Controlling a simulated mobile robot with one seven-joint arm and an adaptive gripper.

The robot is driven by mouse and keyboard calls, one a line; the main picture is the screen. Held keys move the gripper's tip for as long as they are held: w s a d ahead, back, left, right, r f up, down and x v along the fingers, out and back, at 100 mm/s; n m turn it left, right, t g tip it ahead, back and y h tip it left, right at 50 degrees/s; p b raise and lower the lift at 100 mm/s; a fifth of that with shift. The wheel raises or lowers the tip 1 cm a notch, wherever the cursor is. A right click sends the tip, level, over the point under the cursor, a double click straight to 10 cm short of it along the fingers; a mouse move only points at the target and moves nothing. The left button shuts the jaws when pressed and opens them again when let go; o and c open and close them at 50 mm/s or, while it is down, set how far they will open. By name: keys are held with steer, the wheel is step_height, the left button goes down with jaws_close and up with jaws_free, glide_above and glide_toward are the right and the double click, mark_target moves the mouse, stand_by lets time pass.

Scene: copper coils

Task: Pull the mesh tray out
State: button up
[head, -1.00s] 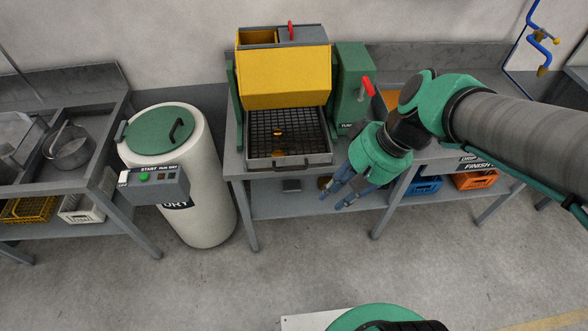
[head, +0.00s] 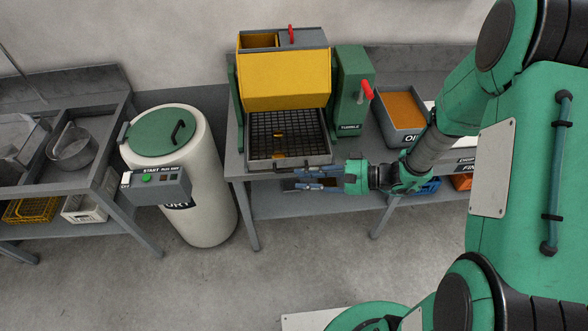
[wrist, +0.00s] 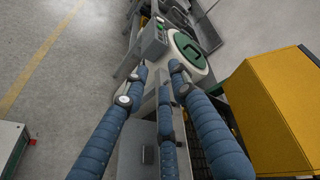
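The mesh tray (head: 259,148) is a grey-rimmed tray with a dark grid, sitting on the bench under the yellow drum. A few small copper-coloured pieces (head: 279,155) lie on it. Its handle is at the front edge, partly hidden by my fingers. My gripper (head: 296,180) is at that front edge, coming from the right with its blue fingers pointing left. The fingers are spread. In the wrist view, my gripper (wrist: 152,92) shows its blue fingers apart, with a grey bar between them. I cannot tell whether they touch the handle.
The yellow drum (head: 285,78) stands over the back of the tray. A green box (head: 352,85) with a red lever is right of it. A white drying drum (head: 205,190) with a green lid stands left.

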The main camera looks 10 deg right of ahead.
steer(key=w+d+f+m+t+h, duration=0.2)
steer(key=w+d+f+m+t, duration=0.2)
steer(key=f, duration=0.9)
steer(key=d+m+t, duration=0.1)
steer(key=d+t, duration=0.2)
steer(key=shift+w+d+f+m+h+p, duration=0.15)
steer(key=shift+d+f+m+h+p, duration=0.15)
steer(key=shift+d+h+p, duration=0.1)
steer(key=shift+a, duration=0.1)
steer(key=shift+b+x, duration=0.5)
steer(key=shift+x, duration=6.35)
steer(key=shift+r, duration=0.15)
jaws_close()
